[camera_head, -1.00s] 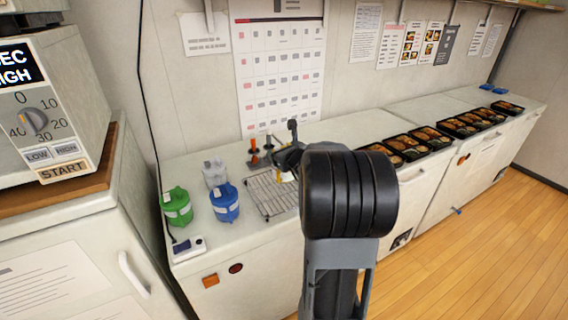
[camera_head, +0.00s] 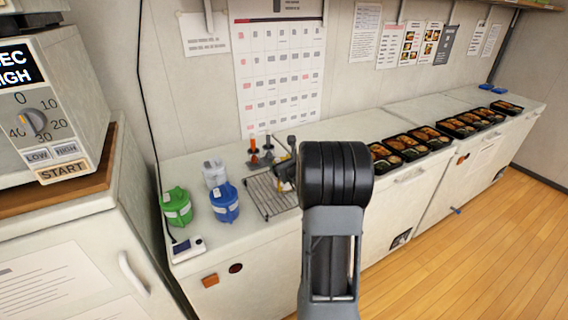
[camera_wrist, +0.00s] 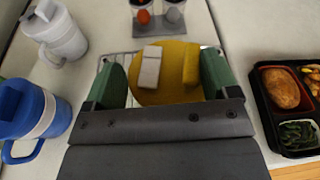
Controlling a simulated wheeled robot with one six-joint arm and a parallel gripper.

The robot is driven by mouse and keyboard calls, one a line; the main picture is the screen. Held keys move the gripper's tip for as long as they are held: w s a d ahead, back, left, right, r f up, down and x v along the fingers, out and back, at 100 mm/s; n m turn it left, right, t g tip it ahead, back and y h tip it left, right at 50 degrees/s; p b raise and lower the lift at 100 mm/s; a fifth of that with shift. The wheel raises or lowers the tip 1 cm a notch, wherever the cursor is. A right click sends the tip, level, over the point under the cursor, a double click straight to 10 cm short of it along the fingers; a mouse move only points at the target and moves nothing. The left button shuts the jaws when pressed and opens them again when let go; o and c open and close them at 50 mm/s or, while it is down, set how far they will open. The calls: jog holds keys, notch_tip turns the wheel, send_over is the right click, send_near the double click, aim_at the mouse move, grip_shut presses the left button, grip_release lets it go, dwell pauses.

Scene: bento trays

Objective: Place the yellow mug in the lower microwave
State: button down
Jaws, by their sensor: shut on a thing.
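The yellow mug (camera_wrist: 172,91) is between the green-padded fingers of my gripper (camera_wrist: 163,78) in the wrist view, and the gripper is shut on it. A pale block-like shape and a yellow raised part show on the mug's round yellow face. In the head view my gripper (camera_head: 286,172) is over the wire rack (camera_head: 262,196), and my arm hides most of the mug. A microwave (camera_head: 75,100) with a dial and START button stands at the left on a wooden board. Part of another appliance (camera_head: 30,6) shows above it.
Green (camera_head: 176,206), blue (camera_head: 225,203) and white (camera_head: 214,172) lidded containers stand left of the rack. Dark stands with orange and grey parts (camera_head: 260,158) are behind it. Several filled bento trays (camera_head: 408,148) line the counter to the right. A white fridge-like cabinet (camera_head: 85,255) is under the microwave.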

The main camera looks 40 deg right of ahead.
jog(key=shift+c, duration=1.3)
grip_release()
jog(key=shift+o, duration=1.3)
jog(key=shift+r, duration=0.1)
